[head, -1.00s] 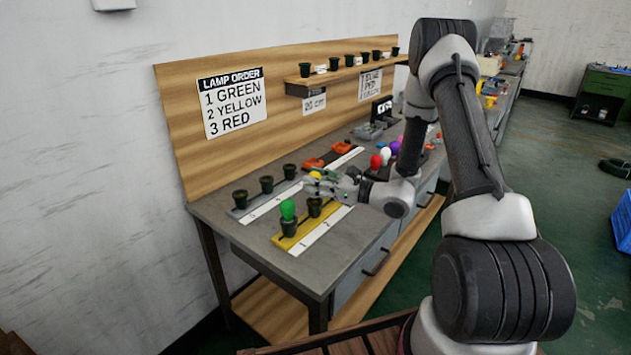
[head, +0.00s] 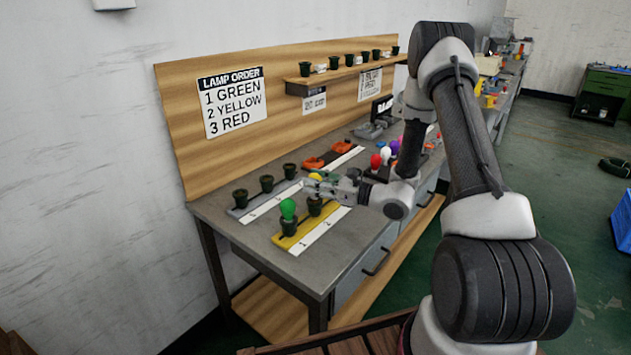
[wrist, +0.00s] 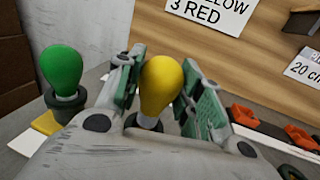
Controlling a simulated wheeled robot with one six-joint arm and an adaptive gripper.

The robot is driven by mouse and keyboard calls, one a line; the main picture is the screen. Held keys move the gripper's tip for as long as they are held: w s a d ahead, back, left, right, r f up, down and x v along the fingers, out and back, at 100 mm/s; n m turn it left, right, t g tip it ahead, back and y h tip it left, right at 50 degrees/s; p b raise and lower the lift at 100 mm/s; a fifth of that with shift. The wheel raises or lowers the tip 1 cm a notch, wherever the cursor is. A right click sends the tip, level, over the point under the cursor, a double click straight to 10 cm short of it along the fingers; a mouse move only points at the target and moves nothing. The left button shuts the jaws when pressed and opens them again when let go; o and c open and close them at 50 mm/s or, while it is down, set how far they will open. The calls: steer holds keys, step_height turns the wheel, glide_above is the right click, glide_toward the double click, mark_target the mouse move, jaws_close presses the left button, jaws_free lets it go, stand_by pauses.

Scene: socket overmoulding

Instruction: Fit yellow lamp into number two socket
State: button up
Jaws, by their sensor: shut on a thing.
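The yellow lamp (wrist: 161,86) is upright between the two fingers of my gripper (wrist: 160,92), which is shut on it. In the head view the yellow lamp (head: 315,177) shows only in part beside my gripper (head: 322,184). The number two socket (head: 315,206) is a dark cup on the yellow base strip (head: 283,242), right below the lamp. A dark socket rim shows under the lamp in the wrist view; I cannot tell if the lamp is seated. The green lamp (head: 288,208) stands in the first socket (head: 289,227) of that strip.
A grey strip with several empty dark sockets (head: 267,184) lies behind. Orange parts (head: 313,162) and several coloured lamps (head: 386,154) are further right. The lamp order sign (head: 234,101) hangs on the wooden back board (head: 190,90). The table's front left is clear.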

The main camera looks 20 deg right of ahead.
steer(key=shift+f, duration=0.85)
steer(key=o, duration=1)
steer(key=shift+d, duration=0.1)
steer(key=v, duration=1.2)
